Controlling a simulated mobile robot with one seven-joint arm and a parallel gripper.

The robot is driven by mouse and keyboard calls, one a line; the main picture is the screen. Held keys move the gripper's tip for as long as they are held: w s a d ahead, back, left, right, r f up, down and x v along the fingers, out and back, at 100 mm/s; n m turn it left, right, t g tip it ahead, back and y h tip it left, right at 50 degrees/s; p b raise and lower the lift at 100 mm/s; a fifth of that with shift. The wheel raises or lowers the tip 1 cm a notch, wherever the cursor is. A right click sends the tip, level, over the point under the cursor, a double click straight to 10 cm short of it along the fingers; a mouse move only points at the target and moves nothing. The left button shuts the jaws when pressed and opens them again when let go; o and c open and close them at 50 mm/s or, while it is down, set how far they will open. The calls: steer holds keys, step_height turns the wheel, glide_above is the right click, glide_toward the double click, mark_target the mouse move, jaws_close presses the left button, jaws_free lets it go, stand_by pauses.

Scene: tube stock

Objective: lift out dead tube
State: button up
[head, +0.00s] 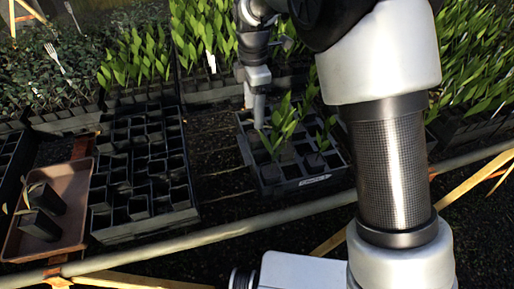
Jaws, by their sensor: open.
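A black tube tray (303,178) with a pale label on its front edge stands right of centre. Several tubes with green seedlings (284,122) stand in it, and some cells look dark and empty. I cannot tell a dead tube among them. My gripper (254,108) is open, pointing down over the back left part of this tray, beside the taller seedlings. Its fingertips are close to the tray, and I cannot tell whether they touch anything.
Full seedling trays line the back. A pale rail (230,228) crosses the front. Dark floor separates the two black trays.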

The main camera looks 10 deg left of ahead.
glide_above(257, 135)
steer(key=f, duration=0.4)
steer(key=shift+s+a+f, duration=0.1)
steer(key=shift+s+a, duration=0.05)
steer(key=shift+a, duration=0.25)
steer(key=f, duration=0.1)
steer(key=f+b, duration=0.1)
steer(key=f, duration=0.3)
steer(key=shift+d+f+b, duration=0.1)
steer(key=shift+d+b, duration=0.25)
jaws_close()
